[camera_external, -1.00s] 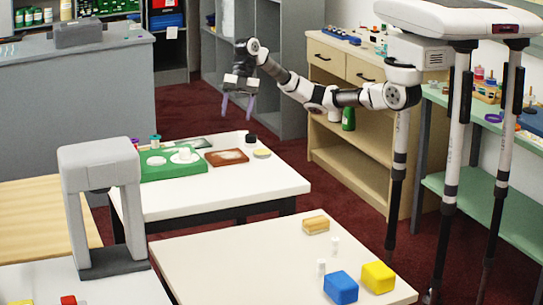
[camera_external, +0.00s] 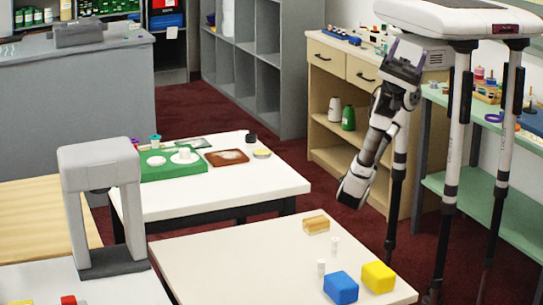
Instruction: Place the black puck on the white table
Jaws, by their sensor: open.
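A small black round thing (camera_external: 251,138), which looks like the black puck, is at the far right corner of the white-topped table (camera_external: 270,190) in the middle. It is too small to tell its exact shape. A second white table (camera_external: 220,265) stands in front. My gripper (camera_external: 406,53) is raised beside my body at the upper right, fingers pointing up, open and with nothing visible in it. It is far from the black thing. Part of the gripper is hard to make out against my body.
The middle table holds a green tray (camera_external: 160,174) with white pieces, a brown tray (camera_external: 228,157) and a round disc (camera_external: 262,153). The front table holds a blue block (camera_external: 341,287), a yellow block (camera_external: 378,277) and a tan block (camera_external: 316,225). A grey arch (camera_external: 100,160) stands at left.

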